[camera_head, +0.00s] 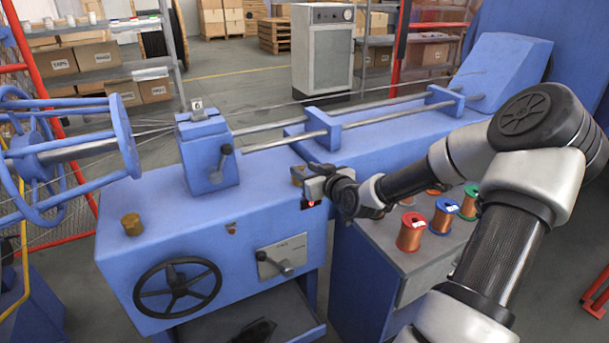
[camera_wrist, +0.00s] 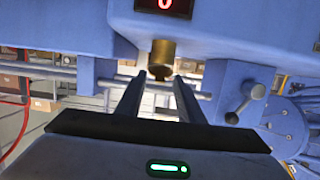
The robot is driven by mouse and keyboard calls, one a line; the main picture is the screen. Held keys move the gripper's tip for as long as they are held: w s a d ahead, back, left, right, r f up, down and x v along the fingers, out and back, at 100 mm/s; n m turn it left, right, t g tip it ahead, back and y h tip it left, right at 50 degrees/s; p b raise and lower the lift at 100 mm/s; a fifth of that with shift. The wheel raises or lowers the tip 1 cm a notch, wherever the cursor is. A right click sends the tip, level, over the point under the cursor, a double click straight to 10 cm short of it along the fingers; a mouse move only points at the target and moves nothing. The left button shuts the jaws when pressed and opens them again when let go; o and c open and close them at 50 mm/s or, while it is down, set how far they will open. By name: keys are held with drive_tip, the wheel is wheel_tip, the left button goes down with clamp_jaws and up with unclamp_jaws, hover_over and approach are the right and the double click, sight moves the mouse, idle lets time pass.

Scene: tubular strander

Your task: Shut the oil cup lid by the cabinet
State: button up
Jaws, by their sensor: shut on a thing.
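The brass oil cup (camera_head: 297,174) stands on the right end of the blue machine's top, by the cabinet (camera_head: 400,262). My gripper (camera_head: 308,180) is at its right side and partly hides it. In the wrist view, which appears upside down, the cup (camera_wrist: 162,56) is centred between and just past the fingertips (camera_wrist: 158,78). The fingers are a little apart, with the lid end of the cup at their tips. The lid is too small for me to tell its tilt. A second brass oil cup (camera_head: 131,225) stands at the left, apart from my gripper.
A blue block with a lever (camera_head: 222,160) rises left of the cup, with steel rods (camera_head: 280,142) running behind. A red display (camera_wrist: 165,4) is on the machine front. Several copper wire spools (camera_head: 411,232) stand on the cabinet, close below my arm.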

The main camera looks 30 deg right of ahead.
drive_tip(key=shift+s+f+t+b, duration=0.15)
drive_tip(key=shift+f+t+b, duration=0.5)
drive_tip(key=shift+t, duration=0.35)
drive_tip(key=shift+r, duration=0.1)
drive_tip(key=o, duration=1.1)
drive_tip(key=shift+c, duration=0.2)
drive_tip(key=s+r+p, duration=0.1)
drive_tip(key=s+p, duration=0.2)
drive_tip(key=s, duration=1.4)
drive_tip(key=shift+s+d+r, duration=0.15)
drive_tip(key=shift+s+d, duration=0.05)
drive_tip(key=shift+d, duration=0.1)
